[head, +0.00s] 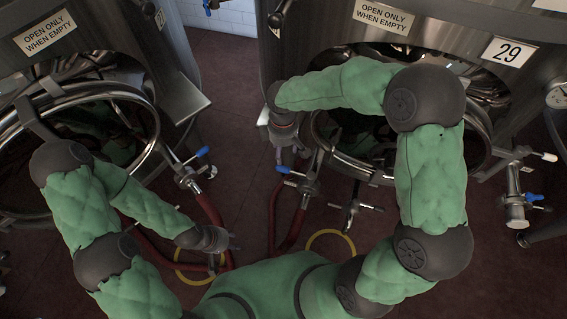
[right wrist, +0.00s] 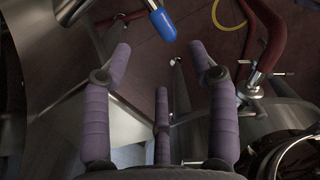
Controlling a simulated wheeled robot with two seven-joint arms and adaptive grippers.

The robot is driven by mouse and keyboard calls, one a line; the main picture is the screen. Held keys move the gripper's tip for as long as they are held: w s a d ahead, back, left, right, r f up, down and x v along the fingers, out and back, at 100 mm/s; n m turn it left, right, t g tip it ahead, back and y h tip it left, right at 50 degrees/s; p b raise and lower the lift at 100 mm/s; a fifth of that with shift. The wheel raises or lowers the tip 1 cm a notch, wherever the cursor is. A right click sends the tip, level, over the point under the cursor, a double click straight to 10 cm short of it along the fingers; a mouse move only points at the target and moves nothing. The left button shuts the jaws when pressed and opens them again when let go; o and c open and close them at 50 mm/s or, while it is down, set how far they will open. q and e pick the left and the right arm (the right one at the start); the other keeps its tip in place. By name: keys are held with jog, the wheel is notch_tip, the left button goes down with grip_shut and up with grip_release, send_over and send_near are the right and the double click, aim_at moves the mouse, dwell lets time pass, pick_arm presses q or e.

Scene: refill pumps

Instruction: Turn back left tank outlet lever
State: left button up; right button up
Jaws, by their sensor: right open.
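The left tank (head: 181,97) has an outlet valve with a blue lever (head: 202,152). A second blue lever (head: 284,170) is on the valve at the right tank (head: 270,60). My right gripper (head: 289,157) points down, close to this second lever in the head view. In the right wrist view its purple fingers (right wrist: 160,65) are spread and empty. A blue lever handle (right wrist: 160,22) lies beyond the fingertips there, apart from them. My left gripper (head: 230,241) is low, by the red hose; its fingers are too small to read.
Red hoses (head: 207,208) run down from the valves to the floor. Yellow rings (head: 331,243) lie near them. The round open manways (head: 85,88) stick out from the tanks. Another blue-handled valve (head: 533,197) is at the far right. Floor between the tanks is open.

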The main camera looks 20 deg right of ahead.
aim_at(293, 172)
notch_tip(293, 172, down, 10)
jog(key=b, duration=0.3)
jog(key=shift+r, duration=0.25)
grip_shut()
